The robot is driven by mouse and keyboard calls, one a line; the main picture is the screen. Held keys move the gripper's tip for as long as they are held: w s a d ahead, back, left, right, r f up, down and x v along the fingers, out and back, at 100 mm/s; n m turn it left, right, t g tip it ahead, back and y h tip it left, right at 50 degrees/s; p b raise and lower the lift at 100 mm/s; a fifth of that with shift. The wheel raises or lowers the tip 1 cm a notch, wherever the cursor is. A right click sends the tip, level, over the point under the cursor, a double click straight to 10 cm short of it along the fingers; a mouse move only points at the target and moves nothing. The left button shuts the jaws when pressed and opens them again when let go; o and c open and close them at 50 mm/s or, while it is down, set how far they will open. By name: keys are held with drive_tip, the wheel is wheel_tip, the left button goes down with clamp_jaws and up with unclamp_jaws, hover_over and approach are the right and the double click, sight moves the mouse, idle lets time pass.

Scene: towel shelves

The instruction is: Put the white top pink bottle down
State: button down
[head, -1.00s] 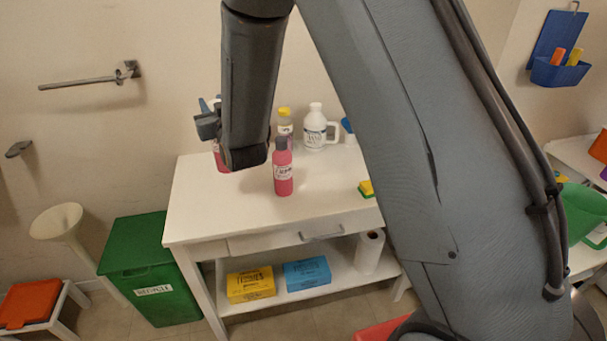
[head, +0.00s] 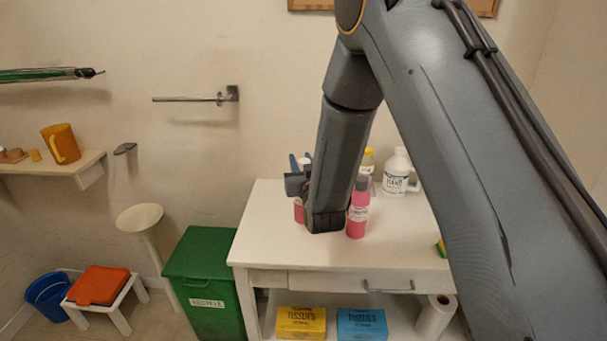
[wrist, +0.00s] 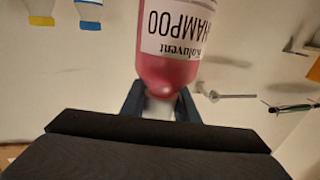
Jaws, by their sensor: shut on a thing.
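In the wrist view my gripper (wrist: 160,106) is shut on the white top of a pink shampoo bottle (wrist: 168,68). The bottle appears upside down in that picture, its label reading SHAMPOO. In the head view my gripper (head: 296,185) is over the left part of the white table (head: 262,240). A strip of the held pink bottle (head: 299,212) shows left of my forearm; the rest is hidden. I cannot tell whether its base touches the tabletop.
A pink bottle with a grey cap (head: 357,215) stands just right of my forearm. A yellow-capped bottle (head: 367,163) and a white jug (head: 397,175) stand behind it. A green bin (head: 205,262) is left of the table. The front tabletop is clear.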

drive_tip(key=shift+f+p, duration=0.55)
drive_tip(key=shift+f, duration=1.8)
drive_tip(key=c, duration=1.4)
unclamp_jaws()
